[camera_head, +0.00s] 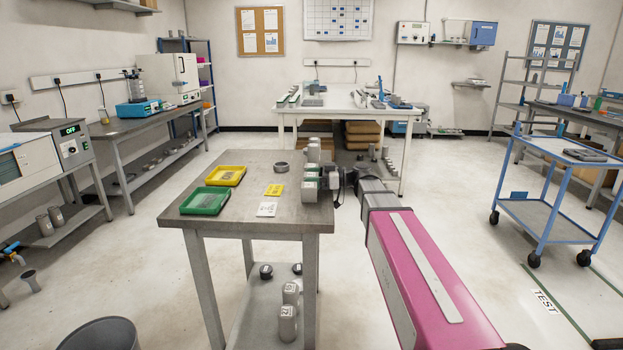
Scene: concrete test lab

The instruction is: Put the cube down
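My gripper (333,178) is at the right edge of the near grey table (235,217), at the end of my pink and grey arm. Its fingers point left toward a group of small grey concrete blocks. One grey block (309,192) with a pale label is in front, close to the gripper. Another block (311,172) with a green mark is just behind it, and more grey pieces (313,151) stand farther back. The view is too small to tell which one is the cube, whether my fingers hold it, or whether it touches the tabletop.
The table also holds a green tray (205,200), a yellow tray (225,175), a yellow card (274,190), a white card (267,209) and a grey ring (281,166). Its front middle is bare. A blue trolley (548,206) stands right. A white table (345,108) stands behind.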

